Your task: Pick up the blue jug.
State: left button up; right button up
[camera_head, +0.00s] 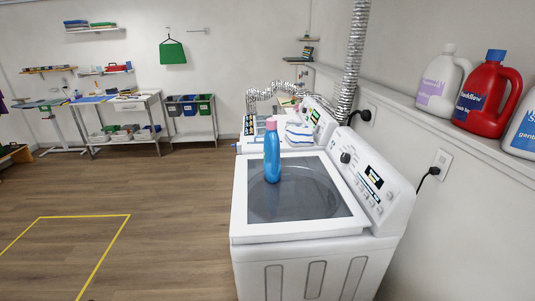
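A tall blue jug (272,156), slim and bottle-shaped with a pink cap, stands upright on the glass lid of the front white washing machine (240,228). It is the only mostly blue container I see. Neither of my grippers is in view. Nothing is seen touching the blue jug.
A ledge (425,112) on the right wall holds a white jug (441,84), a red jug (487,97) with a blue cap, and a partly cut-off white jug (524,130). The control panel (369,175) rises behind the lid. Wooden floor (150,190) at left is open.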

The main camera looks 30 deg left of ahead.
aim_at(273, 151)
jog(key=j+z, duration=0.1)
jog(key=j, duration=0.85)
jog(key=j+z, duration=0.1)
jog(key=j, duration=0.85)
jog(key=j+z, duration=0.1)
jog(key=j, duration=0.85)
jog(key=k+j+z, duration=0.1)
jog(key=j, duration=0.8)
